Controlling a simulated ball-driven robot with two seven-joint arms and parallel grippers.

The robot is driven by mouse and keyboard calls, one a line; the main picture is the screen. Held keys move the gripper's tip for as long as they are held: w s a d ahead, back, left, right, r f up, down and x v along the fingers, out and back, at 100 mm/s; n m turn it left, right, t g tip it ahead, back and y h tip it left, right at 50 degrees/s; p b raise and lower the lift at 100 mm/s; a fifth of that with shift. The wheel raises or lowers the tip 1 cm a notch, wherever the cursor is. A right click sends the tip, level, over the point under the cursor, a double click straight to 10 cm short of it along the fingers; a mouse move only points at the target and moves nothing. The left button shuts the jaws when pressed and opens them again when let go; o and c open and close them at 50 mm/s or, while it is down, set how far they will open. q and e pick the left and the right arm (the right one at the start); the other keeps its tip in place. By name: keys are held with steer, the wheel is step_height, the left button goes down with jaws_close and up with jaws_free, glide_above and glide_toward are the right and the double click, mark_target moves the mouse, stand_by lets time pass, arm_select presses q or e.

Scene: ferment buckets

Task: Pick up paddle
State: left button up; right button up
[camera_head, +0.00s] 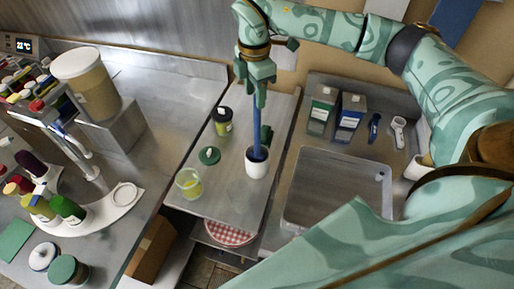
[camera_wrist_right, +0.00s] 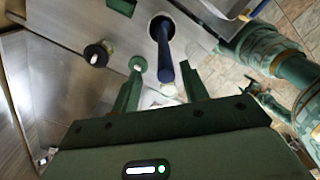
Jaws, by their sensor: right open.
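The paddle (camera_head: 272,143) has a blue shaft and leans in a white cup (camera_head: 256,168) on the metal table. Its lower end is hidden inside the cup. My right gripper (camera_head: 252,86) is above the cup at the paddle's upper end, open, with its fingers pointing down. In the right wrist view the paddle (camera_wrist_right: 164,55) runs up toward the gap between the two open fingers (camera_wrist_right: 162,92), and its pale top end lies near that gap. I cannot tell whether a finger touches it. My left gripper is not in view.
Near the cup are a black-lidded jar (camera_head: 222,122), a green lid (camera_head: 209,155) and a glass of yellow liquid (camera_head: 188,184). A grey bin (camera_head: 288,210) and two cartons, one green (camera_head: 321,112) and one blue (camera_head: 348,118), stand right. A large tub (camera_head: 88,85) stands left.

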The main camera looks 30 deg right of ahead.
steer(key=shift+s+f+p, duration=0.2)
steer(key=shift+f+p, duration=0.1)
steer(key=shift+f, duration=1.1)
steer(key=shift+s+f+p, duration=0.15)
steer(key=shift+f+p, duration=0.15)
steer(key=shift+f, duration=1.05)
jaws_close()
